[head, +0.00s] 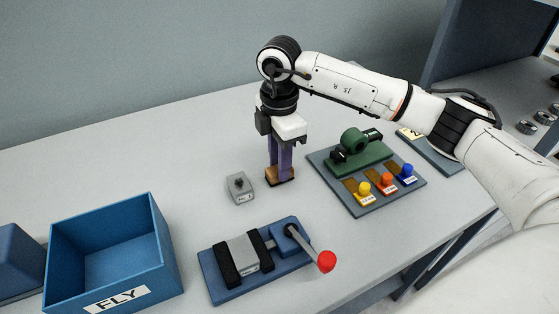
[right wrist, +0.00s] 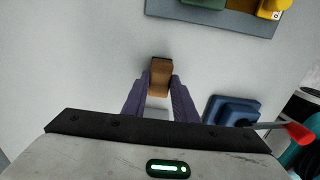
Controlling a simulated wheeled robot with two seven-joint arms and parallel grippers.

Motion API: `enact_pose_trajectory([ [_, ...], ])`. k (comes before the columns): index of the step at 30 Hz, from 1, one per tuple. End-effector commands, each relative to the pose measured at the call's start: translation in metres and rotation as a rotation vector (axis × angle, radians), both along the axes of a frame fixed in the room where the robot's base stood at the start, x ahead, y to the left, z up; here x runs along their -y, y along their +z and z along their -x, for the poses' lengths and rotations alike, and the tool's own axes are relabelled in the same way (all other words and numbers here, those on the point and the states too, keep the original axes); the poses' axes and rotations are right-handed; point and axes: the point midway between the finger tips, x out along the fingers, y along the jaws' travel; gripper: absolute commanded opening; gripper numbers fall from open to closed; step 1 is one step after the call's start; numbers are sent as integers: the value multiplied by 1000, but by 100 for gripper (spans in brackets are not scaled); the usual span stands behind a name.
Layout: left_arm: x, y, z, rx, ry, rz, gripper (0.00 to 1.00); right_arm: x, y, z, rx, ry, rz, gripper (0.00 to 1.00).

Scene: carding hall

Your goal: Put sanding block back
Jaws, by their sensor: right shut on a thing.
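The sanding block (head: 280,177) is a small brown block with a lighter tan side, at the middle of the table. It also shows in the right wrist view (right wrist: 160,70), between the fingertips. My right gripper (head: 281,165) points down from above with its purple fingers shut on the block. The fingers also show in the right wrist view (right wrist: 160,86). The block is at or just above the table top; I cannot tell if it touches. The fingers hide part of its sides. My left gripper is not in view.
A small grey switch box (head: 239,187) stands just left of the block. A blue clamp fixture (head: 212,276) with a red-knobbed lever is in front. A grey-blue board (head: 392,202) with a green device and coloured knobs lies right. A blue "FLY" bin (head: 165,262) stands front left. The back left table is clear.

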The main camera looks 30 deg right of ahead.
Motion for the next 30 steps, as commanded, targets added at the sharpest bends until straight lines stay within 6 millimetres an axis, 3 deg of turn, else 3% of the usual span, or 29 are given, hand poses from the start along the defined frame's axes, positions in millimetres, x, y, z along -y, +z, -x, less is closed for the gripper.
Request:
enact_pose_trajectory([
  [6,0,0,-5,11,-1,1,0,0,-4,0,0,0,0,2],
  [7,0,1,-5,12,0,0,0,0,-3,0,0,0,0,31],
  [10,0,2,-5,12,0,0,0,0,-3,0,0,0,0,45],
  [22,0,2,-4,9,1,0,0,0,7,-1,3,0,-1,45],
  [30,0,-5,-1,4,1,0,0,-1,60,-2,6,1,-2,45],
])
